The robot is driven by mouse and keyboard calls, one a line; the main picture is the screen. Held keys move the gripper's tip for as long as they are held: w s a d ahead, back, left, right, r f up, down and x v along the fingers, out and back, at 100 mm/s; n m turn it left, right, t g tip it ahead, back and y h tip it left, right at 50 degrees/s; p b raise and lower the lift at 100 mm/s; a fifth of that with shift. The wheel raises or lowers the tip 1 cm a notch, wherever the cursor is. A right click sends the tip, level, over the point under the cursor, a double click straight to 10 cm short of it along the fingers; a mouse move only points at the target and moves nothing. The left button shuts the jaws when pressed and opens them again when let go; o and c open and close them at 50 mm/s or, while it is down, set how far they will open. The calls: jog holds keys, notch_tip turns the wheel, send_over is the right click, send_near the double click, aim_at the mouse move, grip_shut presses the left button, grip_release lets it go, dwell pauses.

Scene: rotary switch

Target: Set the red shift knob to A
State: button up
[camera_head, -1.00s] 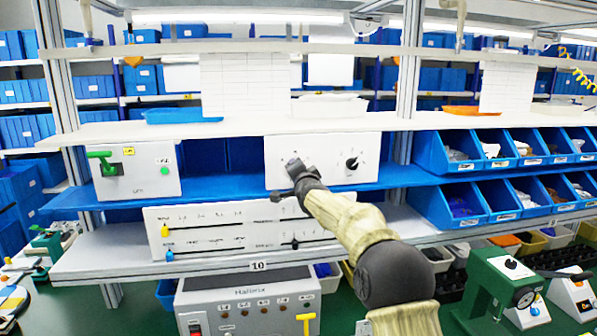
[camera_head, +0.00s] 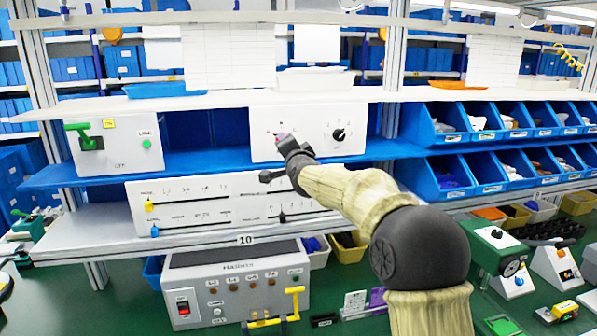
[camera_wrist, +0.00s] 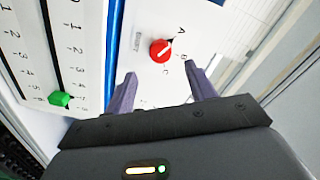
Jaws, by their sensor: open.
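The red shift knob (camera_wrist: 160,50) is round and sits on a white panel (camera_wrist: 148,83) marked A, B and C in the wrist view. Its pale pointer mark aims to the upper right, around A to B; I cannot tell exactly where. My gripper (camera_wrist: 161,78) is open, with one purple-grey finger on each side below the knob, apart from it and holding nothing. In the head view the panel (camera_head: 310,112) stands on the blue shelf, and my gripper (camera_head: 284,142) is at its left half, hiding most of the knob.
A black rotary knob (camera_head: 339,134) is on the same panel, to the right. A slider panel (camera_head: 215,200) lies below, its green slider (camera_wrist: 60,99) visible in the wrist view. Blue bins (camera_head: 440,185) stand to the right, and a green-lever box (camera_head: 115,145) to the left.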

jog(key=b+v, duration=0.4)
jog(key=v, duration=0.7)
jog(key=shift+w, duration=0.1)
jog(key=s+d+f+n+g+h+p, duration=0.1)
jog(key=s+d+f+n+g+h, duration=0.25)
jog(key=f, duration=0.65)
jog(key=s+d+f+n+g+y+p, duration=0.15)
jog(key=s+d+f+g, duration=0.25)
jog(key=s+d+f, duration=0.45)
jog(key=s+d+f+n+g+h, duration=0.1)
jog(key=s+d+f+g, duration=0.2)
jog(key=s+f, duration=0.4)
jog(key=s+d+f+n+g+h, duration=0.2)
jog(key=s+f, duration=0.6)
jog(key=s, duration=0.4)
jog(key=shift+s+d+n+g, duration=0.35)
jog(key=shift+d+g, duration=0.5)
jog(key=shift+g, duration=0.3)
